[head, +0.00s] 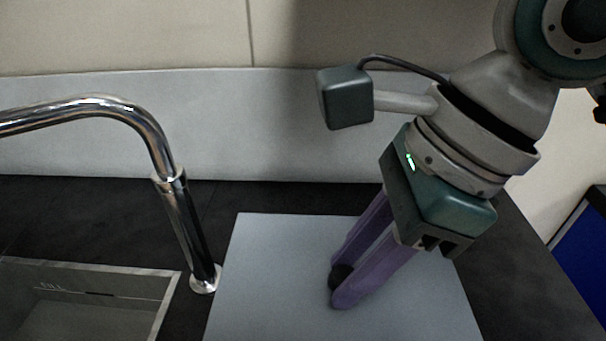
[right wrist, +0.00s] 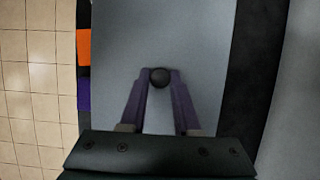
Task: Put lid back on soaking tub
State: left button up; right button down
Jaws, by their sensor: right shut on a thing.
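The lid is a large flat light-grey panel (head: 270,265), seen over the dark counter in the head view; it also fills the middle of the right wrist view (right wrist: 200,40). A round black knob (head: 341,277) sits near the middle of its width and shows between the fingertips in the wrist view (right wrist: 160,77). My right gripper (head: 337,284), with purple fingers, is shut on the knob from above. I cannot tell whether the lid rests on something or hangs just above it. No tub opening shows; anything under the lid is hidden. My left gripper is out of view.
A chrome tap (head: 175,190) stands just left of the lid, its base close to the lid's left edge. A sink basin (head: 90,310) lies further left. A pale wall panel (head: 230,125) runs behind the dark counter (head: 520,270).

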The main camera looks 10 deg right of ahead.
jog(key=shift+a, duration=0.25)
jog(key=shift+d+f+b, duration=0.2)
jog(key=shift+f+b, duration=0.4)
jog(key=shift+f, duration=0.2)
notch_tip(320, 180, down, 2)
jog(key=shift+f+b, duration=0.1)
jog(key=shift+b, duration=0.95)
jog(key=shift+f+b, duration=0.1)
jog(key=shift+b, duration=0.4)
dwell(0.5)
jog(key=shift+f+b, duration=0.15)
jog(key=shift+b, duration=0.15)
